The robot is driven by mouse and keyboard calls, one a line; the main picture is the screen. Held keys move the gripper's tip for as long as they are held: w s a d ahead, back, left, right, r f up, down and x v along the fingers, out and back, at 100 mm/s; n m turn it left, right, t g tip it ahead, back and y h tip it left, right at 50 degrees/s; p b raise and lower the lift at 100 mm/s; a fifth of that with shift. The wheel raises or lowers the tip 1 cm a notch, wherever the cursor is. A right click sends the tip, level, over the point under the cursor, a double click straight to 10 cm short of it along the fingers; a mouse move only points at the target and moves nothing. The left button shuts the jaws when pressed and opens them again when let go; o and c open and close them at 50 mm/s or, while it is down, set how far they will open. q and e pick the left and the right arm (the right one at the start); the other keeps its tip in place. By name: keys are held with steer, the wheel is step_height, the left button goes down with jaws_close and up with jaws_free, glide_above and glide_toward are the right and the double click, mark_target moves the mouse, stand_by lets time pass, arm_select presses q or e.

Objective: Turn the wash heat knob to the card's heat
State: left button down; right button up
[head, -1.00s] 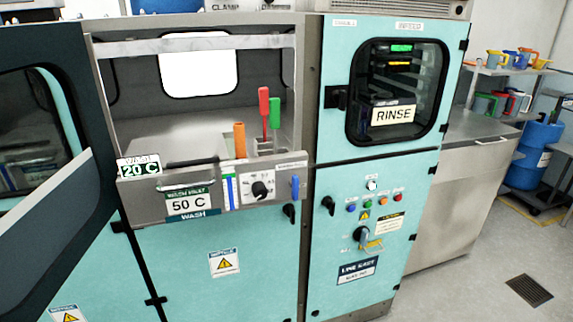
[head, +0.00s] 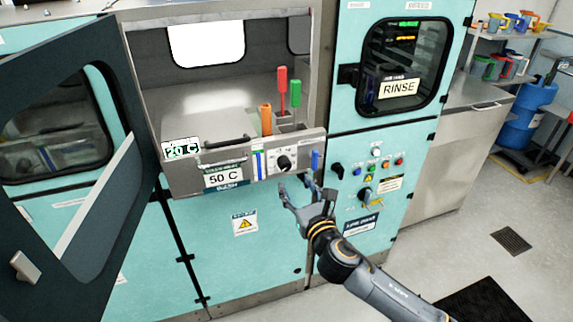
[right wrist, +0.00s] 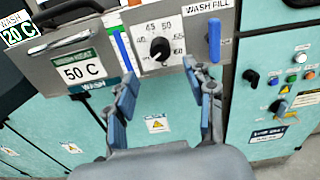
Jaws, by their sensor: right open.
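The wash heat knob (head: 284,162) is a round black knob on a white dial plate on the steel front panel. It also shows in the right wrist view (right wrist: 159,48), with numbers such as 45, 50 and 60 around it; its exact setting is too small to read. A white card reading 50 C (head: 223,177) hangs left of it, headed wash heat in the right wrist view (right wrist: 82,70). My right gripper (head: 303,187) is open and empty, just below and in front of the knob, not touching it. My left gripper is out of view.
A blue slider (right wrist: 122,50) and a blue handle (right wrist: 214,40) flank the dial. A 20 C tag (head: 182,149) sits at the panel's left end. The open dark door (head: 135,195) stands at left. The rinse cabinet's knobs (head: 365,194) are at right.

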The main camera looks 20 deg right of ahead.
mark_target(287, 169)
steer(key=w+p, duration=0.1)
steer(key=w, duration=0.7)
steer(key=shift+a, duration=0.1)
steer(key=shift+c, duration=0.4)
jaws_close()
